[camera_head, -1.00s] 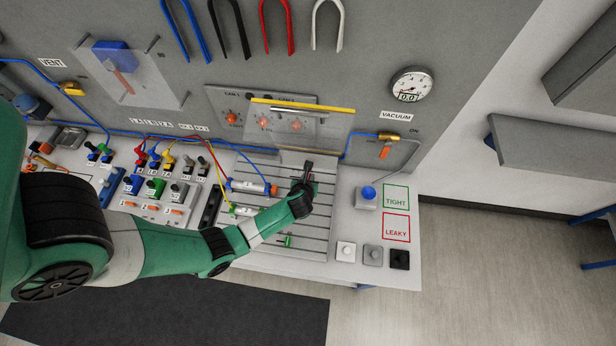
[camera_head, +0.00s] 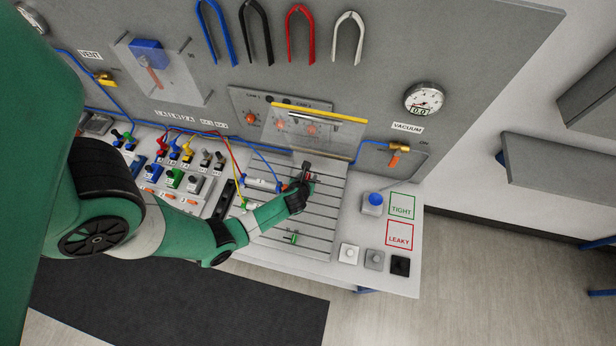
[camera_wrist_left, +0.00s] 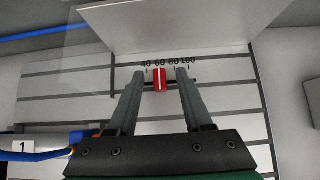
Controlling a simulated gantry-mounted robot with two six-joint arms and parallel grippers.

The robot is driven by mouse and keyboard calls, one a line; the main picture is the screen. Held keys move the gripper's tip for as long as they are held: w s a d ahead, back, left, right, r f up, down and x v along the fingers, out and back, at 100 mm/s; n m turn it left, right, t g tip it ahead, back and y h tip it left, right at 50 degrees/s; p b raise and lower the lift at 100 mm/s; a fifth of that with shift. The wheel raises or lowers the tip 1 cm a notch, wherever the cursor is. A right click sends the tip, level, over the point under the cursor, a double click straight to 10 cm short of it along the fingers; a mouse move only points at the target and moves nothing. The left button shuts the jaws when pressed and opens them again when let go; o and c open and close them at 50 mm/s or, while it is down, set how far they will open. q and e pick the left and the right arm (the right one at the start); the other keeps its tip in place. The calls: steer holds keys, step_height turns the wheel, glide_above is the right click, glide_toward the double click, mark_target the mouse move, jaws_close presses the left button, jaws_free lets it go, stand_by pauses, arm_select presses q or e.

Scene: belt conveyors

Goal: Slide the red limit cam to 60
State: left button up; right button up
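The red limit cam (camera_wrist_left: 160,81) shows in the left wrist view as a small upright red block with a pale stripe. It sits on a dark horizontal rail, directly below the printed 60 of a scale (camera_wrist_left: 167,64) marked 40, 60, 80 and 100. My left gripper (camera_wrist_left: 160,75) is open, with one finger on each side of the cam and a visible gap on both sides. In the head view my left gripper (camera_head: 306,170) is over the upper part of the slotted plate (camera_head: 318,226); the cam is too small there to make out clearly. My right gripper is not in view.
A clear panel with a yellow top edge (camera_head: 319,112) stands just behind the gripper. A cylinder with a blue hose (camera_wrist_left: 48,146) lies left of the left finger. A blue button (camera_head: 375,199) and the TIGHT and LEAKY squares are to the right.

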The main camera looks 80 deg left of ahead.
arm_select(q)
steer(key=p+v, duration=0.6)
steer(key=v, duration=0.5)
steer(key=shift+d+r, duration=0.2)
steer(key=shift+d, duration=0.05)
